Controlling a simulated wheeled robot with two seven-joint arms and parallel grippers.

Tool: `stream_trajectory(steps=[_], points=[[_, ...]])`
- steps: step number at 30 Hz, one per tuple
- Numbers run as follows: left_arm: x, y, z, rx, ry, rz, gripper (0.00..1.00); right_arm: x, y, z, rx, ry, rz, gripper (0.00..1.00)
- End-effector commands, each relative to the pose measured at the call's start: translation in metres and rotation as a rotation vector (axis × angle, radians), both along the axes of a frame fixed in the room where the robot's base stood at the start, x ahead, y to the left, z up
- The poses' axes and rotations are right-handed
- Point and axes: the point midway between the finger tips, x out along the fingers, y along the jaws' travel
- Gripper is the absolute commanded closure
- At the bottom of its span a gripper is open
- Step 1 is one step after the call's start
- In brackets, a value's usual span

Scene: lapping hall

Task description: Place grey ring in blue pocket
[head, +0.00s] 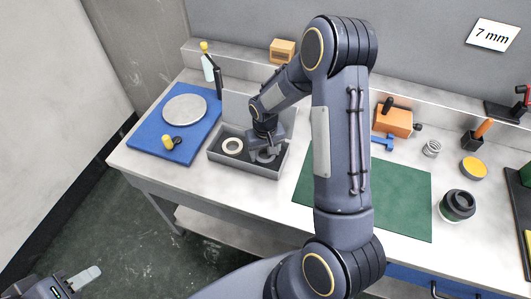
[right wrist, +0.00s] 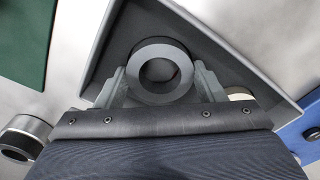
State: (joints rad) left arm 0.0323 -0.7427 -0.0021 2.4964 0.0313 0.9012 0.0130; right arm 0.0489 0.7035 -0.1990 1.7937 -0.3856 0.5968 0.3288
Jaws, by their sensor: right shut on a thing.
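The grey ring (right wrist: 160,46) sits between the two fingers of my right gripper (right wrist: 161,72) in the right wrist view, one finger on each side of it. The gripper is shut on it, low inside the dark-floored grey tray (head: 243,167). In the head view the ring (head: 266,157) is partly hidden by the gripper. A cream ring (head: 232,146) lies to its left in the same tray. I cannot make out a blue pocket; a blue mat (head: 150,139) lies left of the tray. My left gripper (head: 84,276) is at the lower left, its opening unclear.
The blue mat holds a round grey plate (head: 185,109), a yellow-topped piece (head: 168,142) and a small dark round piece. A bottle (head: 208,67) stands behind. A green mat (head: 398,200) lies right of the tray. A dark jar (head: 457,206) stands further right.

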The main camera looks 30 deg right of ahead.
Motion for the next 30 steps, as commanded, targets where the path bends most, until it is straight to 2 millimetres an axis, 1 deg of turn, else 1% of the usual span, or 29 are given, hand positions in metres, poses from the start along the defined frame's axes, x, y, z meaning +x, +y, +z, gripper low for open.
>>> stream_trajectory(steps=[1,2,6,10,13,14,15,17,21,24,27,30], points=[[0.0,0.0,-0.004,0.0,0.0,0.0,0.64,-0.01,0.001,-0.017,0.004,0.03,-0.007,0.64],[0.0,0.0,-0.005,0.0,0.0,0.0,0.64,-0.01,0.001,-0.017,0.004,0.03,-0.007,0.36],[0.0,0.0,-0.005,0.0,0.0,0.0,0.64,-0.01,0.0,-0.018,0.004,0.03,-0.01,0.19],[0.0,0.0,0.0,0.0,0.0,0.0,0.64,-0.01,0.0,-0.013,0.004,0.029,-0.012,0.19],[0.0,0.0,0.012,0.0,0.0,0.0,0.64,-0.01,0.0,-0.001,0.004,0.03,-0.012,0.19],[0.0,0.0,0.013,0.0,0.0,0.0,0.64,-0.01,0.0,0.002,0.004,0.029,-0.012,0.19],[0.0,0.0,0.006,0.0,-0.001,0.0,0.64,-0.009,0.0,0.006,0.003,0.026,-0.011,0.16],[0.0,0.0,0.004,0.0,0.0,0.0,0.64,-0.008,0.0,0.02,0.002,0.023,-0.009,0.16],[0.0,0.0,0.003,0.0,0.0,0.0,0.64,-0.007,0.001,0.056,0.003,0.019,-0.007,0.16],[0.0,0.0,0.002,0.0,0.0,0.0,0.64,-0.007,0.001,0.079,0.002,0.019,-0.004,0.16],[0.0,0.0,0.001,0.0,0.0,0.0,0.64,-0.007,0.002,0.098,0.002,0.02,-0.002,0.16],[0.0,0.0,0.001,0.0,0.0,0.0,0.64,-0.007,0.002,0.111,0.002,0.02,-0.002,0.16]])
